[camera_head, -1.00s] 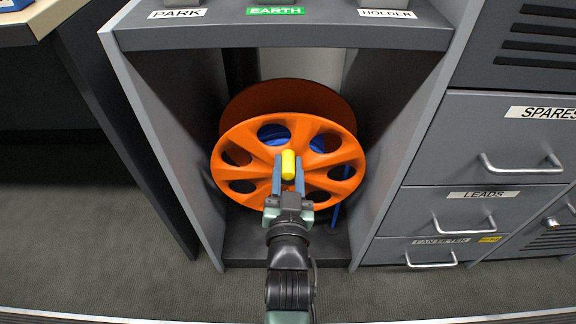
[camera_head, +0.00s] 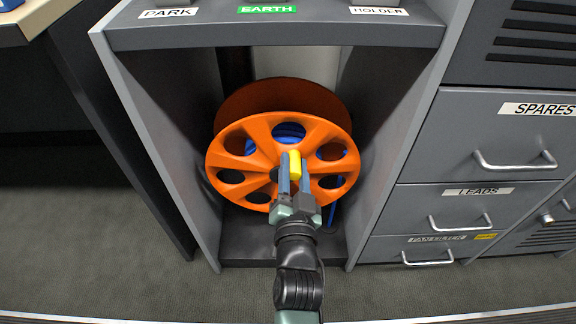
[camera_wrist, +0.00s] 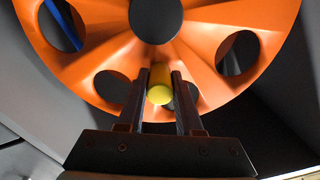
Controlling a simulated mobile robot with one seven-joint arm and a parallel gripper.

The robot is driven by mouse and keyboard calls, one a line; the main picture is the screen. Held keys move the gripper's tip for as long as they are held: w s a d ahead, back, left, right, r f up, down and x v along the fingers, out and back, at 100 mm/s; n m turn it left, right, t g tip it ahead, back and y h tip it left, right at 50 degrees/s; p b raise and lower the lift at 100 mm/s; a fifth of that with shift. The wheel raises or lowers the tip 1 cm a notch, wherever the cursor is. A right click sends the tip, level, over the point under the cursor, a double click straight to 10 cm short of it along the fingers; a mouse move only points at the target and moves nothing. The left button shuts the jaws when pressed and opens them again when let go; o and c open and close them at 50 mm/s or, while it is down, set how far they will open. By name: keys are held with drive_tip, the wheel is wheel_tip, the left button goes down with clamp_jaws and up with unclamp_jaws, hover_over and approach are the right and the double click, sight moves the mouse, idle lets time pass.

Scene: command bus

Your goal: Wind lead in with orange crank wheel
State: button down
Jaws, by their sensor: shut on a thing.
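The orange crank wheel (camera_head: 247,172) stands upright in an open grey bay in the head view, with round holes through its face. It fills the upper part of the wrist view (camera_wrist: 97,45). A yellow knob (camera_head: 295,166) projects from its face, right of the hub; it also shows in the wrist view (camera_wrist: 161,86). My gripper (camera_head: 294,178) is shut on the yellow knob, one finger on each side in the wrist view (camera_wrist: 161,95). The blue lead (camera_head: 287,131) shows through the upper holes, wound behind the face. Part of it hangs at the lower right.
Bay side walls (camera_head: 385,130) stand close on both sides of the wheel. A shelf (camera_head: 290,32) above carries PARK, EARTH and HOLDER labels. Drawers (camera_head: 505,130) with protruding handles are at the right. The floor (camera_head: 90,230) in front at the left is clear.

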sight(313, 176)
drive_tip(key=d+f+m+b, duration=0.1)
drive_tip(key=m, duration=0.2)
drive_tip(key=d+f+m+b, duration=0.1)
drive_tip(key=m, duration=0.2)
drive_tip(key=d+f+m+b, duration=0.1)
drive_tip(key=d+f+m, duration=0.1)
drive_tip(key=m, duration=0.3)
drive_tip(key=f+m+b, duration=0.1)
drive_tip(key=shift+d+f+m, duration=0.2)
drive_tip(key=shift+f+m, duration=0.1)
drive_tip(key=shift+m, duration=0.1)
drive_tip(key=m, duration=0.1)
drive_tip(key=f+m, duration=0.1)
drive_tip(key=shift+f+m, duration=0.25)
drive_tip(key=shift+m, duration=0.15)
drive_tip(key=shift+a+f+m+b, duration=0.2)
drive_tip(key=shift+f+m+b, duration=0.3)
drive_tip(key=shift+m, duration=0.6)
drive_tip(key=shift+a+f+m+b, duration=0.2)
drive_tip(key=shift+f+m, duration=0.45)
drive_tip(key=shift+m, duration=0.45)
